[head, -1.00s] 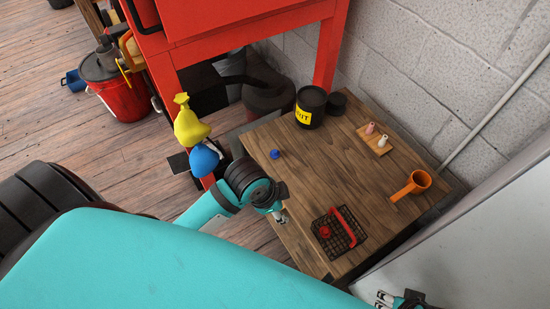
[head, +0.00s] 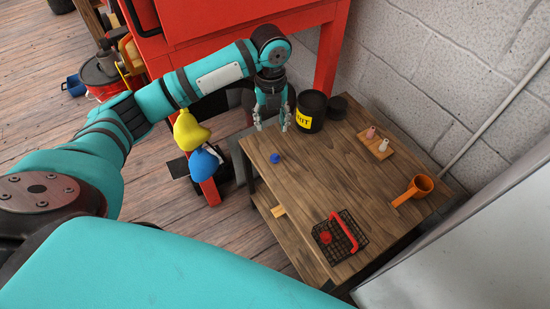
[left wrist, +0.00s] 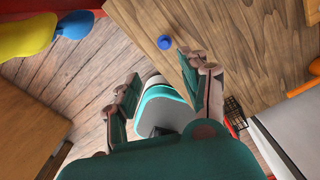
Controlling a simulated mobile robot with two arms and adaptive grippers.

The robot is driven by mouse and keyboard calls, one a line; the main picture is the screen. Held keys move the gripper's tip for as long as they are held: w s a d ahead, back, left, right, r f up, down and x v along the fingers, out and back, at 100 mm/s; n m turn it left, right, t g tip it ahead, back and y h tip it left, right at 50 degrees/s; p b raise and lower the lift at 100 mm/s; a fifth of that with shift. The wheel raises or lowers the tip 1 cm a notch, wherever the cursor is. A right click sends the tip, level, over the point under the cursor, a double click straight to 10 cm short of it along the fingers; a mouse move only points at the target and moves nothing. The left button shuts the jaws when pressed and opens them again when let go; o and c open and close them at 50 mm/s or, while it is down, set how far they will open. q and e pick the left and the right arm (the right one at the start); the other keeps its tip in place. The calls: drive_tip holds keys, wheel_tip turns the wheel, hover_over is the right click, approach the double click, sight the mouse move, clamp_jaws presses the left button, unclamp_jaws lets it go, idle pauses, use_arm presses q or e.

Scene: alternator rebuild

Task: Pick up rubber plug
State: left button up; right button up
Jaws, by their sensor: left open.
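A small blue plug-like piece (head: 275,158) stands on the wooden table near its left edge. A small red piece (head: 326,237) lies in the black wire basket (head: 351,253). I cannot tell for certain which is the rubber plug. My left gripper (head: 271,126) is open and empty, pointing down, above the table's back left corner, behind the blue piece in the picture and apart from it. In the left wrist view the blue piece (left wrist: 164,42) shows beyond the open fingers (left wrist: 160,78). My right gripper is not in view.
A black can with a yellow label (head: 311,110) stands close right of my left gripper. A wooden block with two small bottles (head: 374,141) and an orange mug (head: 416,187) are farther right. A red frame (head: 334,45) rises behind. The table's middle is clear.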

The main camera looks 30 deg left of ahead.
use_arm(q)
drive_tip(key=b, duration=0.2)
hover_over(275, 155)
drive_tip(key=f, duration=1)
drive_tip(key=shift+s+a+f, duration=0.25)
drive_tip(key=shift+s+a, duration=0.05)
drive_tip(key=f, duration=0.1)
drive_tip(key=f+b, duration=0.1)
drive_tip(key=f, duration=0.3)
drive_tip(key=shift+w+d+b, duration=0.25)
drive_tip(key=shift+d+b, duration=0.05)
drive_tip(key=shift+b, duration=0.1)
drive_tip(key=shift+f, duration=0.4)
drive_tip(key=c, duration=0.8)
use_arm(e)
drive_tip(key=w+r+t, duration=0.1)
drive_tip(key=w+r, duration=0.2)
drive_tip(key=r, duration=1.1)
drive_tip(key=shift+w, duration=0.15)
